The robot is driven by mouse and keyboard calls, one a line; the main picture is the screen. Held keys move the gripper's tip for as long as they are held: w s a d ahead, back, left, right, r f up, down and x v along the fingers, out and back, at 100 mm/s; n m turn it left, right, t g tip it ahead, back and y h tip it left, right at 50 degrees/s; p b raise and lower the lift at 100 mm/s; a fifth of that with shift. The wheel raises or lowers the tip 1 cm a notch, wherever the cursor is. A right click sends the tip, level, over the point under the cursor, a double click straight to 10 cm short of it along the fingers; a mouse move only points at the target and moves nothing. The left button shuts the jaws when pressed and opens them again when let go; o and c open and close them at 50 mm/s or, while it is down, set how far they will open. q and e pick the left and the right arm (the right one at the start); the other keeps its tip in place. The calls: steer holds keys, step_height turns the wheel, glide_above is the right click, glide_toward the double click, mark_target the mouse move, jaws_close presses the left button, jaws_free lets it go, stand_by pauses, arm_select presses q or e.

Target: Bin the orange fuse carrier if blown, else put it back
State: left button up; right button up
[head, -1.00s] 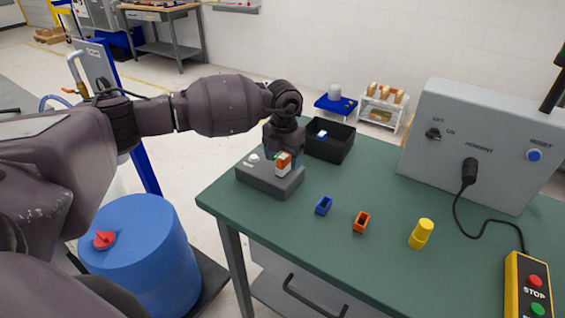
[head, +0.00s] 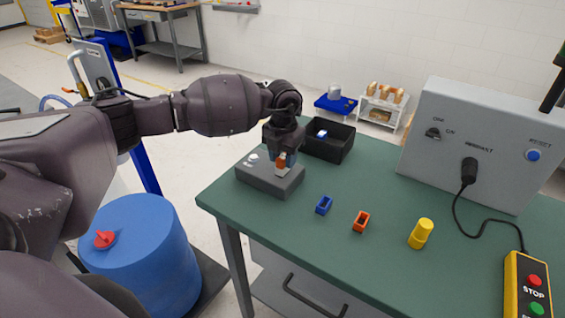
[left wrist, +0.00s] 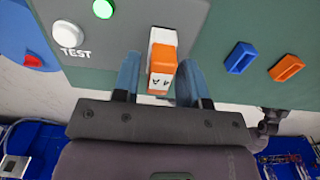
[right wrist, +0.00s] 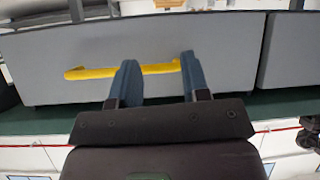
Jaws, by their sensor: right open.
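The orange fuse carrier (left wrist: 163,72), marked "4 A", has a white lower part and stands at the grey test box (head: 262,181). How far it sits in the box cannot be told. It also shows in the head view (head: 281,161). The box has a white TEST button (left wrist: 66,34) and a lit green lamp (left wrist: 103,9). My left gripper (left wrist: 160,75) is open, one finger on each side of the carrier, with a narrow gap visible at the left finger. My right gripper (right wrist: 158,75) is open and empty. It is outside the head view.
A black bin (head: 330,147) holding a blue-and-white piece stands behind the box. A blue holder (head: 324,205), an orange holder (head: 361,222) and a yellow cylinder (head: 421,234) stand on the green table. A grey control cabinet (head: 475,140) and a yellow pendant (head: 528,285) are at right.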

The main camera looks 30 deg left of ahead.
mark_target(283, 156)
arm_select(q)
jaws_close()
steer(key=shift+r, duration=0.15)
steer(key=shift+r+p, duration=0.35)
steer(key=shift+r, duration=0.15)
steer(key=shift+r+p, duration=0.3)
steer(key=shift+r, duration=0.15)
steer(key=shift+r+p, duration=0.3)
steer(key=shift+r, duration=0.65)
steer(key=shift+r+p, duration=0.25)
steer(key=shift+p, duration=0.1)
steer(key=shift+r, duration=0.4)
steer(key=shift+r+p, duration=0.3)
steer(key=shift+p, duration=0.1)
arm_select(e)
steer(key=shift+w+r, duration=0.15)
steer(key=shift+r, duration=0.9)
steer(key=shift+w+r, duration=0.15)
steer(key=shift+r, duration=0.9)
